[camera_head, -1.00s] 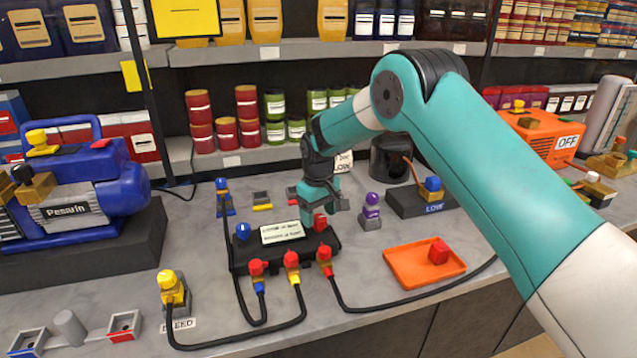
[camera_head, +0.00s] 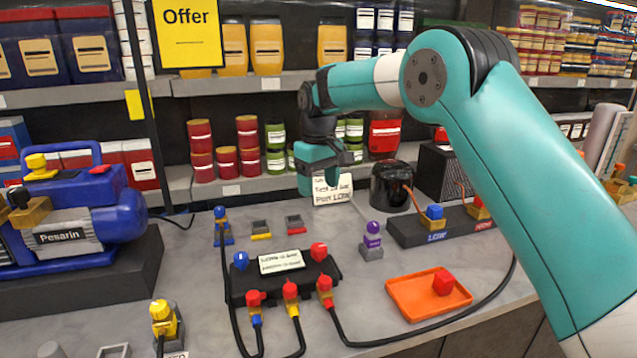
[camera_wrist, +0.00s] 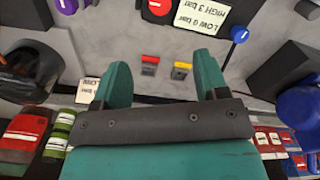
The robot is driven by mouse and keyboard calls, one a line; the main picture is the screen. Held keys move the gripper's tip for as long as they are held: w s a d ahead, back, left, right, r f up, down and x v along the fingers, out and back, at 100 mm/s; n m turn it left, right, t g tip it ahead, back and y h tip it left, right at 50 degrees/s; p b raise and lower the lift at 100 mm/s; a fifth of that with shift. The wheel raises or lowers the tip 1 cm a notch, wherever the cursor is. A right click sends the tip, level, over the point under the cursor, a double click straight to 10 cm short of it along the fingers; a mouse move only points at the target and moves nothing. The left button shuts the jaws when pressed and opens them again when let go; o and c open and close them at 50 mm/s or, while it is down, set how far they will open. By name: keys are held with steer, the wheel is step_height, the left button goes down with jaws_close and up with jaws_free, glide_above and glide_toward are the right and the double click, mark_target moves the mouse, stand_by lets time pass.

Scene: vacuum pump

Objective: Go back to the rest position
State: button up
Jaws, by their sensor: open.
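My gripper (camera_head: 308,186) hangs in the air above the back part of the counter, in front of the shelves. It also shows in the wrist view (camera_wrist: 160,80), where its two green fingers are apart with nothing between them. Below and in front of it on the counter is the black manifold box (camera_head: 283,278) with a label, a blue knob (camera_head: 240,260) and a red knob (camera_head: 318,251). The gripper is clear of the box and touches nothing that I can see.
Hoses run along the front. Shelves (camera_head: 260,85) with cans are behind the arm. A black pot (camera_head: 391,188) stands right of the gripper.

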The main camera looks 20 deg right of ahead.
steer(key=s+a+r+n+y, duration=0.1)
steer(key=s+r, duration=0.2)
steer(key=s, duration=0.5)
steer(key=s+a+r+n+y, duration=0.1)
steer(key=s+a+r, duration=0.1)
steer(key=s, duration=0.7)
steer(key=s+a+f+y, duration=0.1)
steer(key=s+f+y, duration=0.1)
steer(key=s, duration=2)
steer(key=shift+a+f, duration=0.2)
steer(key=shift+a, duration=0.1)
